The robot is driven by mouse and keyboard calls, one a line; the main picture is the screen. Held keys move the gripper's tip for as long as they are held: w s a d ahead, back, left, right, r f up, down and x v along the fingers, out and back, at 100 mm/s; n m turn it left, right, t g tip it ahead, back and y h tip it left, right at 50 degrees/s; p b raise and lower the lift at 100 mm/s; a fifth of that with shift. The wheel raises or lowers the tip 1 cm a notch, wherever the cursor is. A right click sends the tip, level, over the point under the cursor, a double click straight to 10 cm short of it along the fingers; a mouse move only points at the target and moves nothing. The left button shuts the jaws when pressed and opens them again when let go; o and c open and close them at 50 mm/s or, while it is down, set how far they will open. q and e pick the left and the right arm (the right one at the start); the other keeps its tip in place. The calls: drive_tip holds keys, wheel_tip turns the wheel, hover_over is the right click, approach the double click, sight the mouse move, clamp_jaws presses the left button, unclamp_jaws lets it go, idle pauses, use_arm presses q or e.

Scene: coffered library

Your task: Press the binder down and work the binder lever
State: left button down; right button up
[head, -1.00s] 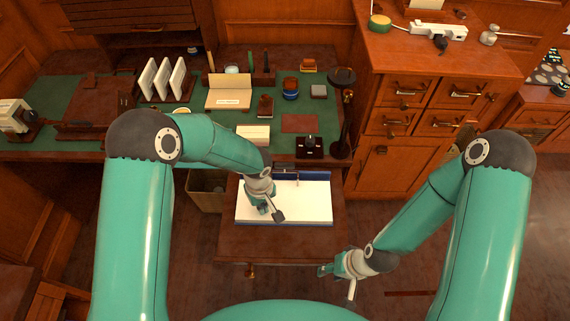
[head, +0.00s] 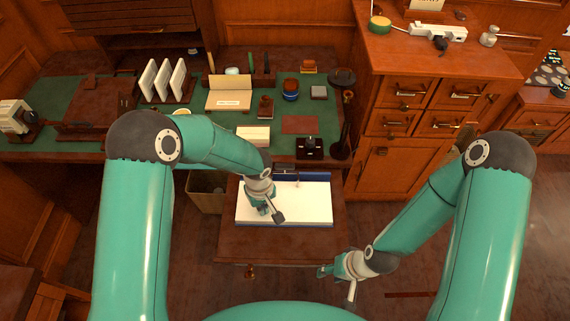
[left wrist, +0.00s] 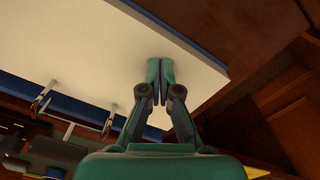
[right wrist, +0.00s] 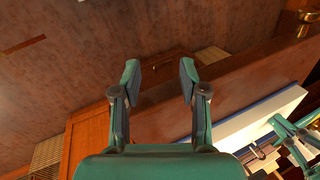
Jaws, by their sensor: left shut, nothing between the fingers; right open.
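The binder (head: 308,207) lies open on the pull-out board, a white page block with a blue cover showing along its far and near edges. In the left wrist view the white page surface (left wrist: 85,50) is crossed at one edge by metal ring parts (left wrist: 108,118). A small upright piece (head: 298,182), perhaps the lever, stands at the far edge. My left gripper (head: 263,209) is shut and empty, pointing down over the left part of the page; I cannot tell whether its tips (left wrist: 158,72) touch. My right gripper (head: 328,270) is open and empty, right of the board's front edge.
The board (head: 270,245) juts out from the green-topped desk (head: 215,133). A dark stand (head: 343,110) and a small black-topped block (head: 309,147) are behind the binder. A drawer cabinet (head: 395,160) stands at right. A bin (head: 203,190) is left of the board.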

drive_tip(key=d+f+n+g, duration=0.2)
drive_tip(key=d+n, duration=0.3)
drive_tip(key=d, duration=0.9)
drive_tip(key=w+d+r+n+h, duration=0.2)
drive_tip(key=w+d+n, duration=0.2)
drive_tip(key=w, duration=0.4)
drive_tip(key=n+t+y, duration=0.1)
drive_tip(key=n+y, duration=0.2)
drive_tip(key=n, duration=0.8)
approach(285, 165)
drive_tip(key=shift+h, duration=0.3)
drive_tip(key=x, duration=1)
drive_tip(key=shift+a+f, duration=0.1)
drive_tip(key=shift+a, duration=0.2)
drive_tip(key=shift+c, duration=0.2)
